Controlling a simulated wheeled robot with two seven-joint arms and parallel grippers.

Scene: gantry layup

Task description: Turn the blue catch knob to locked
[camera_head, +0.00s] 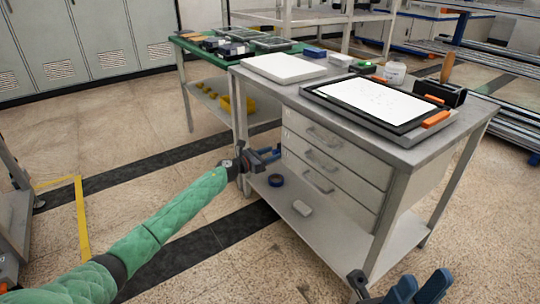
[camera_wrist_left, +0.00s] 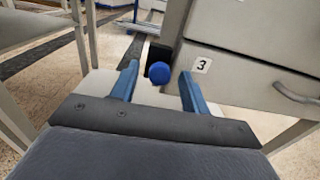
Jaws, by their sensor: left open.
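The blue catch knob (camera_wrist_left: 160,72) shows in the left wrist view as a round blue ball on a dark mount at the side of the drawer unit, by the drawer labelled 3. My left gripper (camera_wrist_left: 156,88) is open, with its two blue fingers on either side of the knob in that view; I cannot tell whether they touch it. In the head view my left gripper (camera_head: 268,158) is at the left side of the drawer unit (camera_head: 330,160), and the knob is not clearly seen there. My right gripper (camera_head: 405,290) is at the bottom edge, partly cut off, with its blue fingers apart.
The grey workbench (camera_head: 440,150) carries a framed white sheet (camera_head: 368,98), a white slab (camera_head: 283,68) and small items. A green-topped table (camera_head: 195,50) stands behind. Floor at left is open.

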